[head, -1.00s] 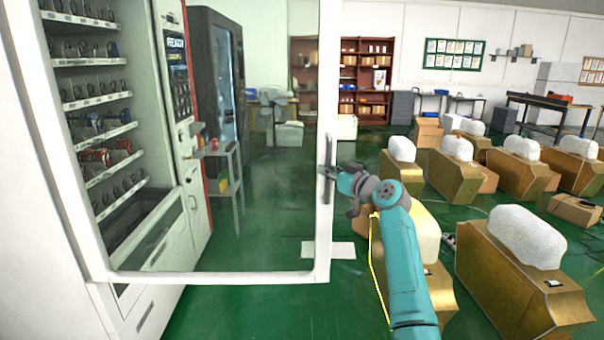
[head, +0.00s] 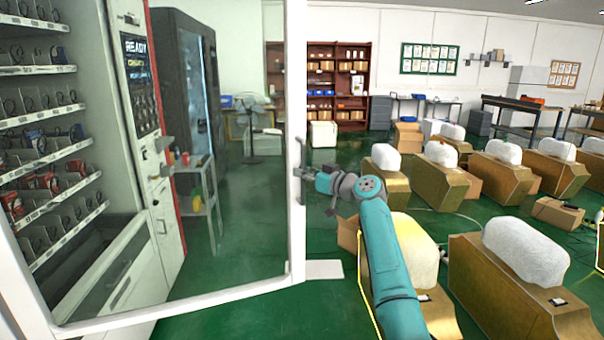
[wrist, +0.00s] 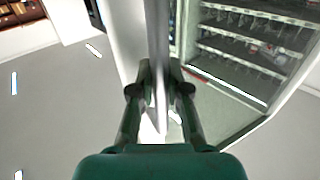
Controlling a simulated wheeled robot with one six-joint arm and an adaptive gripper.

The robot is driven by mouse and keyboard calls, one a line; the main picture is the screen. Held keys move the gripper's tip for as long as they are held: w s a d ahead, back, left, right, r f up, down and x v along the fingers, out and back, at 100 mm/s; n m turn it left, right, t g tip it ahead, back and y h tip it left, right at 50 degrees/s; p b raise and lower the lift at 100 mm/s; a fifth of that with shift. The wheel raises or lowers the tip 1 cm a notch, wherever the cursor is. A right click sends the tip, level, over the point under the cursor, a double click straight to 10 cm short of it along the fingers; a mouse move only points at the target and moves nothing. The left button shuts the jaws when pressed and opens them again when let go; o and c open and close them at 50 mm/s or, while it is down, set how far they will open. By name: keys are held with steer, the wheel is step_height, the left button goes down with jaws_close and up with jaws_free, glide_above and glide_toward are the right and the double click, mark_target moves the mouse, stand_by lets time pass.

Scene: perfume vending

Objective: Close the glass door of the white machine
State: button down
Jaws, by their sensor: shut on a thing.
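The white machine (head: 118,180) stands at the left of the head view, with shelves of spiral coils and a few red and blue items. Its glass door stands open, and the white door frame (head: 296,110) crosses the view upright. My gripper (head: 300,173) is at the outer upright of the door frame, at the handle (head: 299,190). In the wrist view my gripper (wrist: 161,95) has its two fingers on either side of a thin upright bar (wrist: 158,50), shut on the door handle. The shelves show through the glass in the wrist view.
A dark vending machine (head: 190,95) and a small side table (head: 198,190) stand behind the glass. Several gold boxes with white tops (head: 523,250) fill the floor at the right. Green floor (head: 240,312) is clear below the door.

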steer(key=shift+f, duration=0.1)
steer(key=c, duration=1.1)
jaws_free()
steer(key=shift+c, duration=0.2)
steer(key=shift+d, duration=0.1)
steer(key=v, duration=1.1)
steer(key=shift+s+d, duration=0.25)
steer(key=shift+c, duration=0.2)
